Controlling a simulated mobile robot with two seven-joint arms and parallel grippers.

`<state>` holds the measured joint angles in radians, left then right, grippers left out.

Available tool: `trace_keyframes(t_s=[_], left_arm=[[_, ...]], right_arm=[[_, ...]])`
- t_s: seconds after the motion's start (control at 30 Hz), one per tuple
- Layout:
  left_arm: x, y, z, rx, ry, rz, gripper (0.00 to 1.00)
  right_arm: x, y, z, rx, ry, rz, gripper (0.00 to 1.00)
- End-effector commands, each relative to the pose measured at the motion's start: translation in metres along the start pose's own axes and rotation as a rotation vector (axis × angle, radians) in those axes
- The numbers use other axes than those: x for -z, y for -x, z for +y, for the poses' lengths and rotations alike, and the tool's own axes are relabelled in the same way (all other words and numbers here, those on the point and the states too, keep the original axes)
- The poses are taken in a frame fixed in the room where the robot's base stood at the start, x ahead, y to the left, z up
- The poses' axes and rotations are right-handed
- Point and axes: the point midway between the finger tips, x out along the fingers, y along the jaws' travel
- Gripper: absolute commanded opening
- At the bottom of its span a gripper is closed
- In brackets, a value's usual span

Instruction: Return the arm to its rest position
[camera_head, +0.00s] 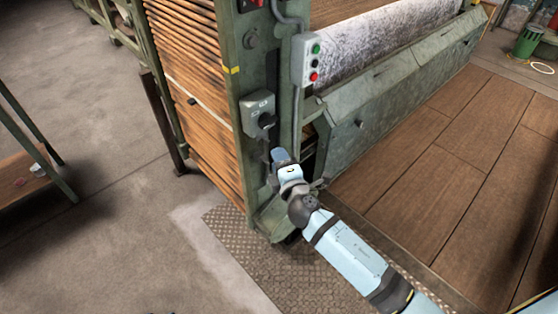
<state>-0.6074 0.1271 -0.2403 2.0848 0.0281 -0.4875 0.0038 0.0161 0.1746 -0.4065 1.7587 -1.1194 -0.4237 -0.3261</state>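My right arm (350,255) comes in from the lower right corner and reaches toward the corner post of a green machine. Its gripper (281,157) is in front of the post, just below a grey switch box with a dark knob (258,110). The gripper is small and seen from behind, so I cannot tell whether its fingers are open, shut or touching anything. My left gripper is not in view.
The green machine frame (230,50) holds stacked brown slats (190,70) and a speckled roll (380,40). A button box (305,60) hangs on its post. A metal tread plate (240,240) lies at its foot. Open concrete floor is at left, wooden boards at right.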

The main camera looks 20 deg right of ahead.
Motion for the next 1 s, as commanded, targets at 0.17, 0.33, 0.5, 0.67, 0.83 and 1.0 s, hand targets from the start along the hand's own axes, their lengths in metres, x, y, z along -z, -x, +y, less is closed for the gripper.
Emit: trace_keyframes(t_s=[0.17, 0.33, 0.5, 0.67, 0.83, 1.0], left_arm=[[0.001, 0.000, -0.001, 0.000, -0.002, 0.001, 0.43], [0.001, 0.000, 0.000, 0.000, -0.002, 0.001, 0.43], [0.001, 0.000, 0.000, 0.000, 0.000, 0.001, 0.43], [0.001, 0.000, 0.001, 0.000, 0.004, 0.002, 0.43], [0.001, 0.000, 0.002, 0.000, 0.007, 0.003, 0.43], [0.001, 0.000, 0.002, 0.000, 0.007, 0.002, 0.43]], right_arm=[[0.000, 0.000, 0.000, 0.000, 0.000, 0.000, 0.39], [-0.001, 0.012, -0.011, 0.037, -0.070, -0.001, 0.39], [-0.004, 0.076, -0.060, 0.223, -0.444, -0.030, 0.39], [-0.003, 0.152, -0.099, 0.418, -0.880, -0.102, 0.39], [0.001, 0.213, -0.117, 0.559, -1.218, -0.184, 0.39], [0.005, 0.265, -0.123, 0.666, -1.501, -0.269, 0.39]])
